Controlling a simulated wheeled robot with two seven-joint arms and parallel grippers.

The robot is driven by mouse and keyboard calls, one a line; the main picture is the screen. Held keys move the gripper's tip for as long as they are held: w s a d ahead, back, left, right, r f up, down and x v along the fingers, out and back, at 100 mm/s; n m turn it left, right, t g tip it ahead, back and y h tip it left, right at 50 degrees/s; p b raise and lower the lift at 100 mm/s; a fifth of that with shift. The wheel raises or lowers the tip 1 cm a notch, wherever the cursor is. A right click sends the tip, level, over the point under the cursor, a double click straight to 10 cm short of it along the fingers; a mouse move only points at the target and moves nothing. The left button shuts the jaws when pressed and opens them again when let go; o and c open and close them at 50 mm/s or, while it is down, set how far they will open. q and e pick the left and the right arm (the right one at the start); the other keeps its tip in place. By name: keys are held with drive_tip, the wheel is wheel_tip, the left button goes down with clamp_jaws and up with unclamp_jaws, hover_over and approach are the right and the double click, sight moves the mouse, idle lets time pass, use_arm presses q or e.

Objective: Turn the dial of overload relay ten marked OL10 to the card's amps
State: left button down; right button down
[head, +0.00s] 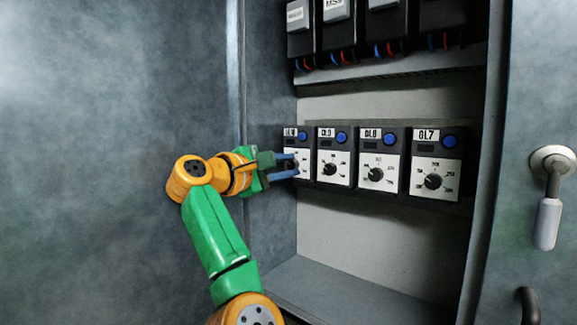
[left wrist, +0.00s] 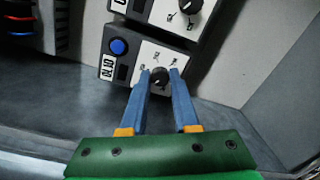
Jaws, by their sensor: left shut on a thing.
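Overload relay OL10 (head: 302,147) is the leftmost of the row in the head view, with a blue button and a white dial plate. Its label reads OL10 in the left wrist view (left wrist: 118,72), where the relay appears tilted. My left gripper (head: 295,165) is at this relay, its blue fingers on either side of the black dial knob (left wrist: 159,77), shut on it. The fingers hide the knob in the head view, and I cannot read its pointer or the scale numbers. No amps card can be made out. My right gripper is not in view.
Relays OL9 (head: 334,147), OL8 (head: 377,150) and OL7 (head: 437,155) stand to the right in the same row. Above are grey-black units (head: 338,37) with red and blue wires. The cabinet's side wall (head: 270,110) is close on the left; the floor below the relays is clear.

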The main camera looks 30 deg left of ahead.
use_arm(q)
drive_tip(key=n, duration=0.5)
drive_tip(key=shift+f, duration=0.25)
drive_tip(key=n+p, duration=0.1)
drive_tip(key=n, duration=0.2)
drive_tip(key=shift+a+n+h, duration=0.1)
drive_tip(key=shift+n+h, duration=0.2)
drive_tip(key=shift+n, duration=0.1)
drive_tip(key=shift+n+p, duration=0.35)
drive_tip(key=shift+n, duration=1.35)
drive_tip(key=c, duration=0.7)
unclamp_jaws()
drive_tip(key=shift+s, duration=0.1)
drive_tip(key=shift+o, duration=0.2)
drive_tip(key=shift+r, duration=0.1)
